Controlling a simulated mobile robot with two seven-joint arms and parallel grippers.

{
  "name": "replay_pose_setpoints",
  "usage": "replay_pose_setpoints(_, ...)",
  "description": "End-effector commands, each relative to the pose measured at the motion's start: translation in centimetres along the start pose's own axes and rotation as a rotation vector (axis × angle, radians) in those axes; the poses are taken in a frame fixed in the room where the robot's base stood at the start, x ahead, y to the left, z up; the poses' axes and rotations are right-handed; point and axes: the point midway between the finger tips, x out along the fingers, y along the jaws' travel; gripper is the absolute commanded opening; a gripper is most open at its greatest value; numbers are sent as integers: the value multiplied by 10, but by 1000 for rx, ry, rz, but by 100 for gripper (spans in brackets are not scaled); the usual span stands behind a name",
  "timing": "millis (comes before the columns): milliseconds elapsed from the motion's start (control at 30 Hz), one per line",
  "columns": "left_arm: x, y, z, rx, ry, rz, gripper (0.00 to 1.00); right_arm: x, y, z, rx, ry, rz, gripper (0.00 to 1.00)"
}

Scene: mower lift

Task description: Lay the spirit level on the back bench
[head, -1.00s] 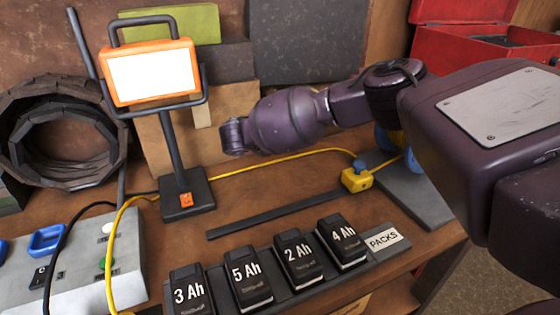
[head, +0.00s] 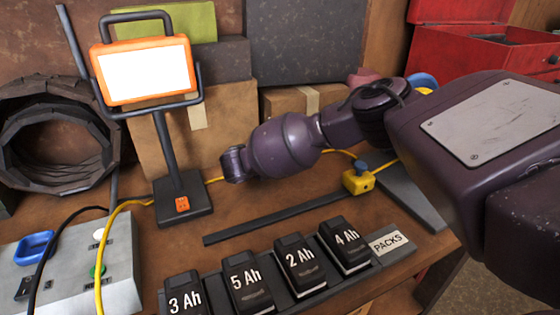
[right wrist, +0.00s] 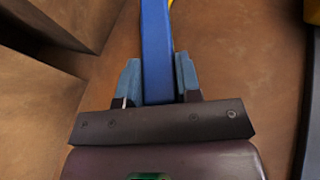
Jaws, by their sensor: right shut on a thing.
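In the right wrist view my right gripper (right wrist: 160,82) is shut on a long blue bar, which I take for the spirit level (right wrist: 157,40). The bar runs away from the fingers to the top edge, with a bit of yellow beside its far end. I cannot tell whether it touches the surface below. In the head view my right arm crosses above the back bench (head: 225,205); I cannot make out the fingers or the bar there. My left gripper is not in view.
A work lamp (head: 146,75) and cardboard boxes (head: 232,125) stand behind. A dark strip (head: 285,214) and a yellow block (head: 357,181) lie in front of the arm. Battery packs (head: 300,264) line the front. A control box (head: 115,262) is at left.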

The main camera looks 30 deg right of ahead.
Motion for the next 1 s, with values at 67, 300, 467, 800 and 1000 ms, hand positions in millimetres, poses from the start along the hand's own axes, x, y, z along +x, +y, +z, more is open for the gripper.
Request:
replay_pose_setpoints(67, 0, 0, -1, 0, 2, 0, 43, 1, 0, -2, 0, -1, -1, 3)
replay_pose_setpoints(300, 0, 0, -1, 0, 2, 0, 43, 1, 0, -2, -1, 0, 0, 57)
replay_pose_setpoints(467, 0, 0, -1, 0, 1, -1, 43, 1, 0, -2, -1, 0, 0, 57)
replay_pose_setpoints(800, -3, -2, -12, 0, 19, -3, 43, -29, 0, 3, 2, 1, 4, 57)
replay_pose_setpoints(1000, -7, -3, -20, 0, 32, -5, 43, -69, 0, 4, 3, 0, 4, 57)
